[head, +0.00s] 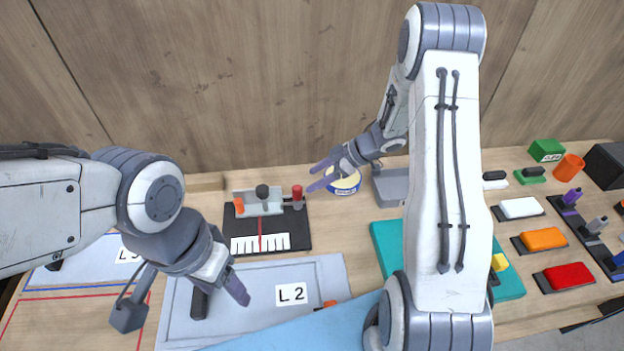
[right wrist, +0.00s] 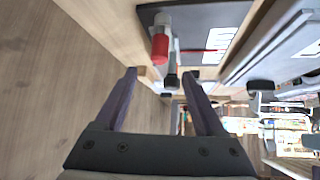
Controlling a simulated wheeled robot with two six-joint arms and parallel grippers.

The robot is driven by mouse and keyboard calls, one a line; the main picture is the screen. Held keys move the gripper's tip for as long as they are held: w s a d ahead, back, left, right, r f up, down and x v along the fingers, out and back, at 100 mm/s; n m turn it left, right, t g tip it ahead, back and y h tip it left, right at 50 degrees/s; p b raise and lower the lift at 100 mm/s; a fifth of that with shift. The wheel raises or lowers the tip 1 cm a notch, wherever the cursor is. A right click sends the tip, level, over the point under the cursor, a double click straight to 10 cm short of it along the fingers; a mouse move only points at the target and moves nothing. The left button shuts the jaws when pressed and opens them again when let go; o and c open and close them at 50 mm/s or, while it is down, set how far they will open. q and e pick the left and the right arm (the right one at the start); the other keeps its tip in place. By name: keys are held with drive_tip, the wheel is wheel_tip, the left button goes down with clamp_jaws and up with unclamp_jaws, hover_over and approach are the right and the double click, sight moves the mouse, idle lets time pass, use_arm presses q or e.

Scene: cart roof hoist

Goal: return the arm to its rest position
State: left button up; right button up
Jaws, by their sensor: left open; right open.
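My right arm rises in the head view and bends over at the top. Its gripper (head: 314,177) hangs above the back of the bench, fingers spread and empty, pointing left. In the right wrist view the gripper (right wrist: 160,76) is open with nothing between its two fingers. A red-topped post (head: 297,196) stands close to the left of its tips; it also shows in the right wrist view (right wrist: 160,48), apart from the fingers. My left gripper (head: 222,292) is open over the grey L2 panel (head: 260,318), close to a dark handle (head: 199,304); contact cannot be told.
A black board (head: 300,236) with a white scale holds the post. A yellow round container (head: 345,183) and grey tray (head: 389,187) sit behind my right arm. A teal mat (head: 510,285) and coloured blocks (head: 544,239) lie right. A wooden wall (head: 250,80) closes the back.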

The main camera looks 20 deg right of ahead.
idle(0.3)
drive_tip(key=w+a+r+m+t+h+b, duration=0.1)
drive_tip(key=w+a+r+m+t+h, duration=0.25)
drive_tip(key=a+r+h, duration=0.55)
drive_tip(key=s+a+r+g, duration=0.1)
drive_tip(key=s+a+g, duration=0.1)
drive_tip(key=s, duration=0.9)
drive_tip(key=s+a+r+m+g+y+b, duration=0.1)
drive_tip(key=s+a+g, duration=0.1)
drive_tip(key=s, duration=0.9)
drive_tip(key=s+a+r+m+g+y+b, duration=0.1)
drive_tip(key=s+a+r+g, duration=0.1)
drive_tip(key=s, duration=0.9)
drive_tip(key=shift+s+a+g, duration=0.15)
drive_tip(key=shift+g, duration=0.6)
